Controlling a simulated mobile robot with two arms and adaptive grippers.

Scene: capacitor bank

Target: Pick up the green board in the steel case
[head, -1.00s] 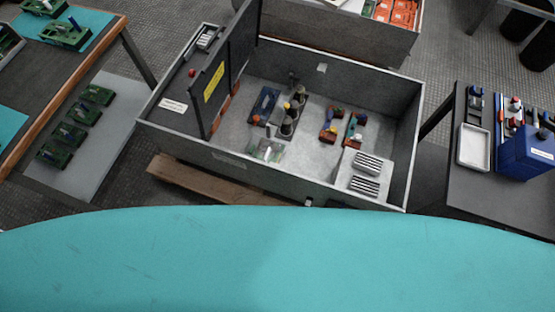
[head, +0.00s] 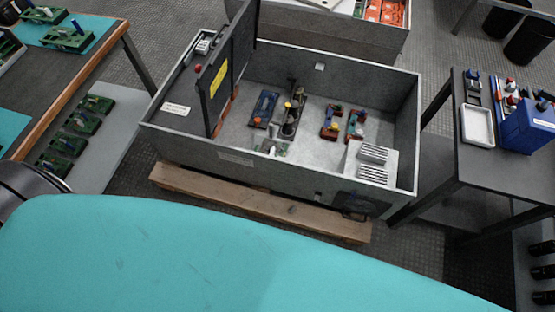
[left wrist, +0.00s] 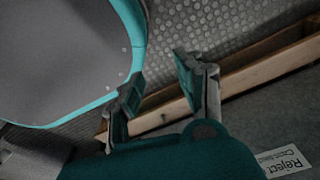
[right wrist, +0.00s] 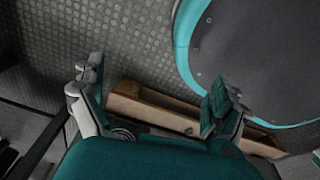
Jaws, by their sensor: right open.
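The steel case (head: 205,148) stands open in the middle of the head view, its dark lid panel raised at the left. A small green board (head: 271,147) lies inside, by the front wall left of centre. It is small here, and parts standing on it partly cover it. My left gripper (left wrist: 162,90) is open and empty in the left wrist view, above the floor and a wooden beam. My right gripper (right wrist: 152,98) is open and empty in the right wrist view, also by the beam. Neither wrist view shows the board, and neither gripper shows in the head view.
Inside the case are a blue part (head: 264,108), dark cylinders, red parts and a pale vented block (head: 370,163). A wooden beam (head: 255,200) runs along the case's front. Tables stand left and right; several green boards (head: 70,142) lie on a left shelf. A blue bin (head: 528,128) stands right.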

